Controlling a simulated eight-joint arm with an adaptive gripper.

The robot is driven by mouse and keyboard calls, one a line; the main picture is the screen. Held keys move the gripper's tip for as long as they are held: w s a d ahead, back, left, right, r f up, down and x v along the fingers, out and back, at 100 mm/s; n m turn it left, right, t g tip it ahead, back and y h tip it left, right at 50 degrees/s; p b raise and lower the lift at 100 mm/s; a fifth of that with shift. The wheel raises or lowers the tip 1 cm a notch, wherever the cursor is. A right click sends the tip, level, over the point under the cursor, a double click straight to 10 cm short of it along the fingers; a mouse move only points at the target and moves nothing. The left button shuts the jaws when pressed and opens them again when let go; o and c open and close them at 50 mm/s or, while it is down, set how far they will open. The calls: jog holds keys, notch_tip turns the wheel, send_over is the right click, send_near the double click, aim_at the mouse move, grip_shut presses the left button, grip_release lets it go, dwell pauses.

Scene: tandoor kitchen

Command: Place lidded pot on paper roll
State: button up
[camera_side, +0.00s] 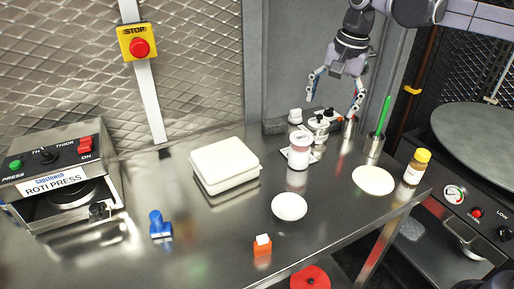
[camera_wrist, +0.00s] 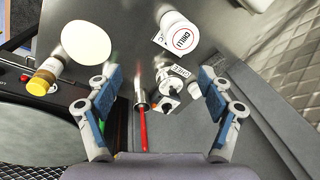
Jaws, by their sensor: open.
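My gripper (camera_side: 335,108) is open and empty, hanging at the back of the steel counter. In the wrist view its fingers (camera_wrist: 163,98) are spread wide, with small items between and beyond them. A small steel pot with a lid and a dark knob (camera_side: 318,122) stands below and between the fingers; it also shows in the wrist view with a GHEE label (camera_wrist: 170,74). It seems apart from the fingers. No paper roll can be named surely; a small white cylindrical item (camera_side: 295,116) stands beside the pot, partly crowded by its neighbours.
A white chilli jar (camera_side: 298,155) stands in front of the pot. A steel cup with a green handle (camera_side: 375,146), a flat white disc (camera_side: 373,180) and a yellow-capped bottle (camera_side: 416,166) are to the right. A white box (camera_side: 224,163) stands left.

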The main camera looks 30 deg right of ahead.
jog(key=s+d+f+n+t, duration=0.2)
jog(key=s+f+n, duration=0.3)
jog(key=s, duration=0.3)
jog(key=s+d+f+n+t, duration=0.3)
jog(key=s+f+n, duration=0.3)
jog(key=s, duration=0.3)
jog(key=shift+s+f, duration=0.2)
jog(key=shift+f, duration=0.1)
